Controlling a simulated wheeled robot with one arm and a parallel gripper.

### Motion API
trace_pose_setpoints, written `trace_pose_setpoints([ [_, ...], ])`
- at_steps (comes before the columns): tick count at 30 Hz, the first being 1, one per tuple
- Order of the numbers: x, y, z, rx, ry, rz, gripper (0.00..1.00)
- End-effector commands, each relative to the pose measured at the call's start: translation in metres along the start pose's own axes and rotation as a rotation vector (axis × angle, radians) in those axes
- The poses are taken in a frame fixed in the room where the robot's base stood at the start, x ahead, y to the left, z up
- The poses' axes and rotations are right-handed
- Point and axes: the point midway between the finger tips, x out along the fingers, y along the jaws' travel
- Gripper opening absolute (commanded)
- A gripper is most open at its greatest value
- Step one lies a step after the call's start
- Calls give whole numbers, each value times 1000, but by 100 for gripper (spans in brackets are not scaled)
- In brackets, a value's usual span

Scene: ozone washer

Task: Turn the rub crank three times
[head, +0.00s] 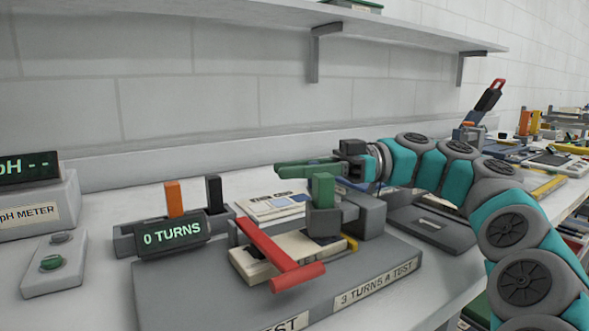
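The rub crank has a red arm and a red bar handle (298,277) lying toward the front of the grey tester base (185,288). Its arm slants from upper left to the handle at lower right. The display (172,235) on the tester reads "0 TURNS". A label on the base's front right edge reads "3 TURNS A TEST". My gripper (290,170) is behind and above the crank, pointing left with its green fingers, apart from the red handle. The fingers overlap in this view, so I cannot tell whether they are open or shut.
A green upright block (322,190) stands on the tester behind the handle. An orange post (174,198) and a black post (214,192) rise at its left. The pH meter (38,200) stands at far left. A shelf (400,32) hangs above.

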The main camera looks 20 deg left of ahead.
Motion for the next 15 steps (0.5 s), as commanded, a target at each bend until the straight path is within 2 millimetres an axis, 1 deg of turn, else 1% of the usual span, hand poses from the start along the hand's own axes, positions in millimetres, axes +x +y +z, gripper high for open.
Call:
trace_pose_setpoints([
  [1,0,0,0,0,0,1,14],
  [5,0,0,0,0,0,1,0],
  [15,0,0,0,0,1,2,0],
])
